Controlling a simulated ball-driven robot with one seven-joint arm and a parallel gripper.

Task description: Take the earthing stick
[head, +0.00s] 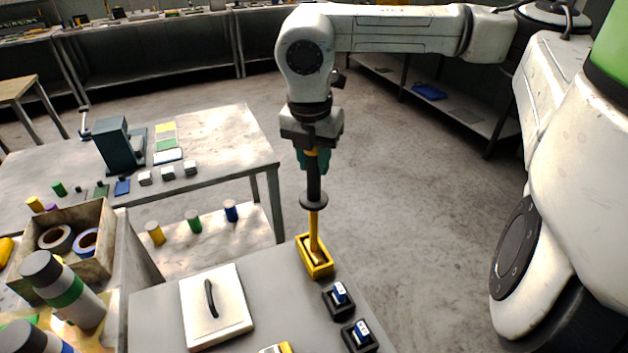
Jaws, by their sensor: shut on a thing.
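The earthing stick (313,225) is upright, with a dark grip, a round dark guard disc and a yellow shaft below it. Its lower end is inside a yellow rectangular holder (316,268) at the far right corner of the grey bench top. My gripper (312,158) points down and is shut on the upper, dark part of the stick. The stick's top end is mostly hidden by the gripper. I cannot tell whether the tip touches the holder's floor.
Two black holders with blue-and-white pieces (339,294) stand in front of the yellow holder. A white plate with a black handle (216,306) lies to the left. A wooden box of tape rolls (104,222) stands further left. Open floor (400,200) lies to the right.

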